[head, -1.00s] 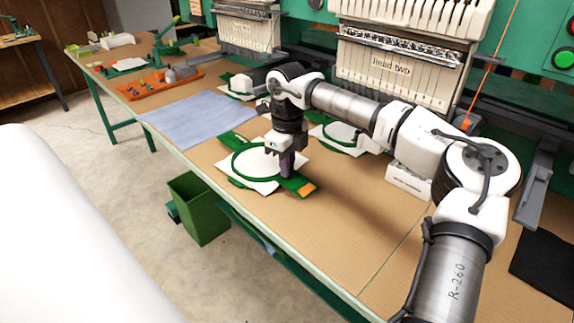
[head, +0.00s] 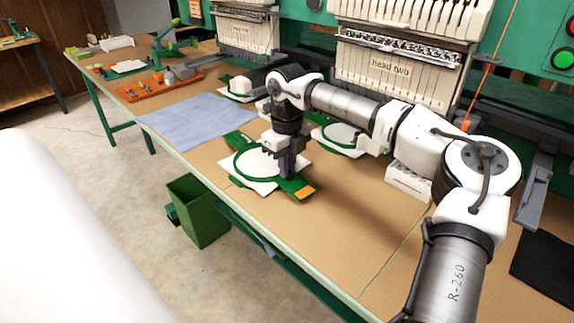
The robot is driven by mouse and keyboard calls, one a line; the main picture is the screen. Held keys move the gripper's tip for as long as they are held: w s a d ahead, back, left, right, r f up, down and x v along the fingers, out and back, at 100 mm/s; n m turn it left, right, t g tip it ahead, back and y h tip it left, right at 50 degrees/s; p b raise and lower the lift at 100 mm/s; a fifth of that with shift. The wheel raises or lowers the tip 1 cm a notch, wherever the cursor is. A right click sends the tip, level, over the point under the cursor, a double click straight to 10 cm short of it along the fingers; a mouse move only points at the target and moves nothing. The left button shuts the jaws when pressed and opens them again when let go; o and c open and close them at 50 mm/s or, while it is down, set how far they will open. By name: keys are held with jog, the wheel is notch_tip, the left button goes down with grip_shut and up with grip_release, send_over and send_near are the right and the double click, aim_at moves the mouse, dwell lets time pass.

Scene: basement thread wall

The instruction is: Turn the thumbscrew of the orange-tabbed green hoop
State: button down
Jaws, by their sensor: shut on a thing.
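The green hoop (head: 236,164) lies on the table with white fabric (head: 253,162) stretched in it. An orange tab (head: 304,193) marks the end of its green bracket, at the front right. My gripper (head: 287,174) points straight down at the hoop's right side, just behind the orange tab. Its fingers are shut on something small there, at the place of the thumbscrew. The thumbscrew itself is hidden by the fingers.
Another green hoop (head: 342,136) with white fabric lies behind my arm. A blue cloth (head: 198,119) lies to the left, and an orange tray (head: 158,86) stands beyond it. A green bin (head: 199,210) stands below the table edge.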

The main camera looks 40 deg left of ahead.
jog(key=c, duration=1.5)
grip_release()
notch_tip(320, 180, up, 14)
jog(key=shift+f, duration=0.1)
jog(key=shift+s, duration=0.1)
